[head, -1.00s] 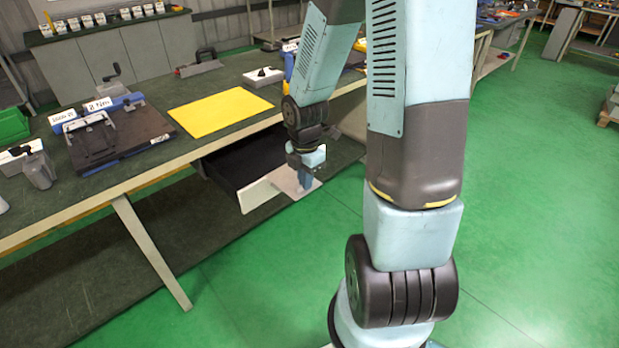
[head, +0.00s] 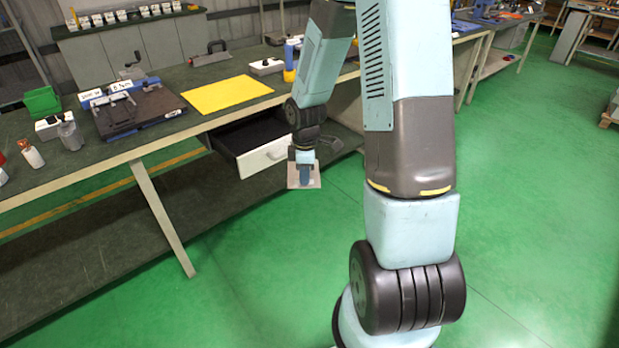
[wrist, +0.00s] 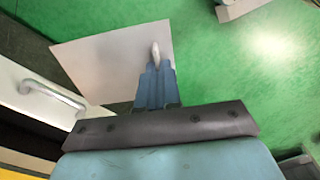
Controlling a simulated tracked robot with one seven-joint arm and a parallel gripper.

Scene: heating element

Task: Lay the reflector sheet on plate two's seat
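My gripper (head: 304,178) hangs low in front of the bench, just right of the open drawer. In the wrist view its blue fingers (wrist: 155,82) are closed on a thin, pale grey square sheet (wrist: 105,62), which I take as the reflector sheet. The sheet also shows below the gripper in the head view (head: 294,180). It is held by one edge region and is clear of the drawer front. I cannot make out a marked plate two or its seat. A dark fixture with blue parts and white labels (head: 135,110) stands on the bench.
The open drawer (head: 262,157) with its white front juts from the bench; its handle (wrist: 50,92) is close in the wrist view. A yellow mat (head: 228,94) lies on the bench top (head: 190,120). Green floor (head: 540,200) is free at right.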

